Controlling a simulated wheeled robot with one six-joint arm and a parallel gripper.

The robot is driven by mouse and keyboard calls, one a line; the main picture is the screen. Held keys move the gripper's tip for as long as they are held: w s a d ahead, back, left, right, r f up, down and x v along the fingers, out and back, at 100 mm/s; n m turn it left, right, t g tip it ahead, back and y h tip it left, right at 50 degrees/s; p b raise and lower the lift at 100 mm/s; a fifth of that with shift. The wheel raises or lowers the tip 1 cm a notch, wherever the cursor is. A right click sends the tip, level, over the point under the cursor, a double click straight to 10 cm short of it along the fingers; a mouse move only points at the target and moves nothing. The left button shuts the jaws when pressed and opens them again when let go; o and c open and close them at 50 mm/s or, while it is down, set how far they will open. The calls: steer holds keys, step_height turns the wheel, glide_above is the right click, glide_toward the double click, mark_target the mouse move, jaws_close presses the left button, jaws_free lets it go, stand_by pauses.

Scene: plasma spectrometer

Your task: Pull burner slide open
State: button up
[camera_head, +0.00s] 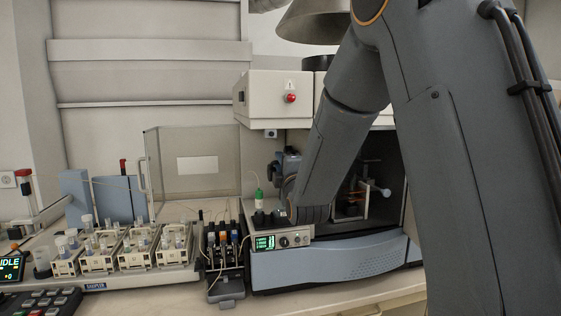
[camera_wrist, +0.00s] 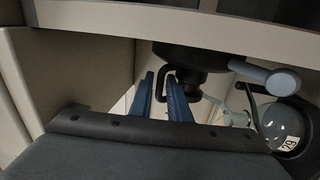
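The burner assembly (camera_head: 366,190) shows inside the dark open compartment of the spectrometer, partly covered by my arm. A light-blue rounded knob sticks out of it on the right, and the wrist view shows such a knob (camera_wrist: 275,79) too. In the wrist view a black bent handle (camera_wrist: 164,76) hangs at a dark block. The two blue fingers of my gripper (camera_wrist: 161,100) stand on either side of one leg of this handle. A gap shows between them, so the gripper looks open.
The spectrometer's light-blue front (camera_head: 335,262) curves below the compartment. A small panel with a green display (camera_head: 270,242) stands left of it. A rack of tubes (camera_head: 140,245) is farther left. In the wrist view a round glass part (camera_wrist: 286,128) sits right of the fingers.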

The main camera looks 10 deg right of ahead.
jaws_close()
stand_by(1.4)
